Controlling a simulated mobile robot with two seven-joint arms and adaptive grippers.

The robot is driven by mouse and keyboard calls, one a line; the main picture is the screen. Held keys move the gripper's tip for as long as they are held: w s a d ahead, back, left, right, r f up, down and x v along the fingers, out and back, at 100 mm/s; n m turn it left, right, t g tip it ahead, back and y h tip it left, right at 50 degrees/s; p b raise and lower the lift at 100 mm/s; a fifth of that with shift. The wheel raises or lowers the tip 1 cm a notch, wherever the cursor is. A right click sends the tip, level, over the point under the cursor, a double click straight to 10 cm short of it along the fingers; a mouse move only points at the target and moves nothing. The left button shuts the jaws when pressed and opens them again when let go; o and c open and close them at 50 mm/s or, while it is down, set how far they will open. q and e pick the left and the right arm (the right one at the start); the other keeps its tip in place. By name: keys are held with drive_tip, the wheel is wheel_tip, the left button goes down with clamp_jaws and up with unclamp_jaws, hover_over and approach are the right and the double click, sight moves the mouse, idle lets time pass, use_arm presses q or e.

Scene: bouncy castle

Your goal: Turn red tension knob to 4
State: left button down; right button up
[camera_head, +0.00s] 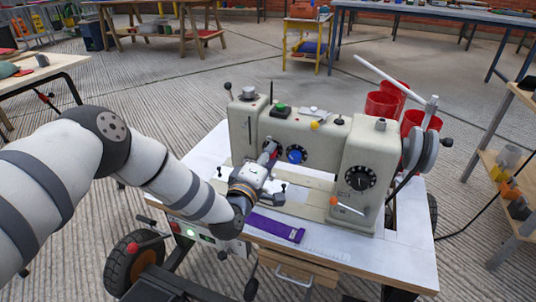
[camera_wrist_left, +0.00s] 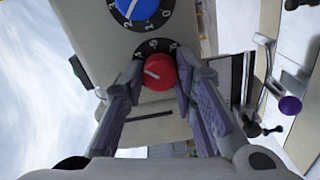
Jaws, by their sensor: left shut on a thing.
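The red tension knob (camera_wrist_left: 160,72) is on the cream sewing machine's front, on a black dial with white numbers. In the wrist view its white pointer line points toward the picture's left. I cannot tell which number it marks, as a finger hides part of the dial. My left gripper (camera_wrist_left: 158,80) has its two ribbed fingers on either side of the knob, shut on it. In the head view the left gripper (camera_head: 269,153) reaches the machine's front, left of the blue knob (camera_head: 295,155), and mostly covers the red knob. My right gripper is not in view.
The sewing machine (camera_head: 318,141) stands on a white-topped table (camera_head: 410,262). A purple strip (camera_head: 272,227) lies in front of it. An orange-handled lever (camera_head: 345,205) and a black dial (camera_head: 360,178) are at its right. Red cups (camera_head: 381,105) stand behind.

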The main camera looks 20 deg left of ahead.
use_arm(q)
drive_tip(key=shift+a, duration=0.1)
idle(0.4)
drive_tip(key=c, duration=1.3)
unclamp_jaws()
drive_tip(key=s, duration=1.2)
drive_tip(key=shift+a, duration=0.2)
